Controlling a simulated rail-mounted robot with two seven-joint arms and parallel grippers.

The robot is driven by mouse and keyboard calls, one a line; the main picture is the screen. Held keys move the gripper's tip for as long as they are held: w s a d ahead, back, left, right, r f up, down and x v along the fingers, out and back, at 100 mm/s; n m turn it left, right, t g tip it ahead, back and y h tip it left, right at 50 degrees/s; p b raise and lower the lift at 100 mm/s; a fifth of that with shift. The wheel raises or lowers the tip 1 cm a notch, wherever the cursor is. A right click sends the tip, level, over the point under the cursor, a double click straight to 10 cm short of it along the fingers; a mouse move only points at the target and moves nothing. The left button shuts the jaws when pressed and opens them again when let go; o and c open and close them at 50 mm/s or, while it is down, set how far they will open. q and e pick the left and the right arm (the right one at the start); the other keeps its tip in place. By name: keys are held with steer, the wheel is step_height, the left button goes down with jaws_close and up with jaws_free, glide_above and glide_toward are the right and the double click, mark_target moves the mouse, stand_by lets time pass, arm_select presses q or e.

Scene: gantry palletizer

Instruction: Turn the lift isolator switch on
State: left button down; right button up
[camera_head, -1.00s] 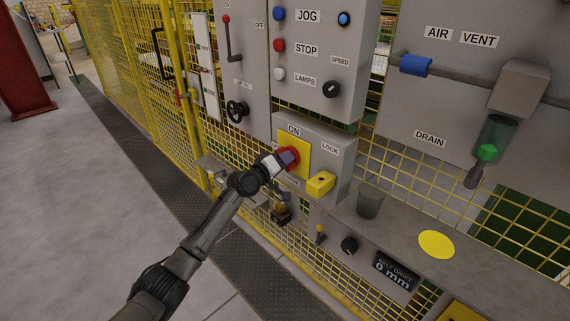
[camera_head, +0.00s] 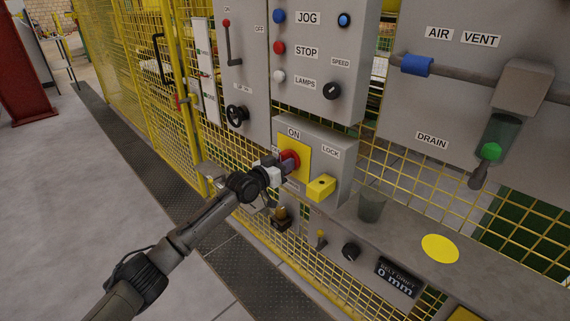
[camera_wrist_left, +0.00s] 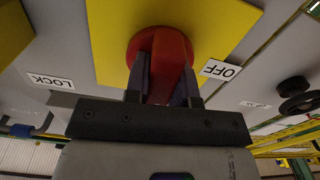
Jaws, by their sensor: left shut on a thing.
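The lift isolator switch is a red rotary knob (camera_head: 291,160) on a yellow plate (camera_head: 303,149), mounted on a grey box with an ON label above it and a LOCK label at right. My left gripper (camera_head: 280,167) is at the knob. In the left wrist view the two dark fingers (camera_wrist_left: 162,88) stand on either side of the red handle (camera_wrist_left: 168,62) and are shut on it. The OFF label (camera_wrist_left: 221,70) shows beside the yellow plate there. The gripper hides part of the knob in the head view. My right gripper is not in view.
A yellow lock block (camera_head: 320,188) sticks out just right of the knob. A shelf (camera_head: 400,228) with a glass cup (camera_head: 371,206) lies lower right. A black handwheel (camera_head: 237,115) and a lever (camera_head: 233,45) are at upper left. Yellow mesh fencing surrounds the panels.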

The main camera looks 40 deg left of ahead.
arm_select(q)
steer(key=shift+m, duration=0.5)
stand_by(0.3)
steer(key=c, duration=1)
jaws_free()
steer(key=shift+o, duration=0.2)
steer(key=shift+s, duration=0.1)
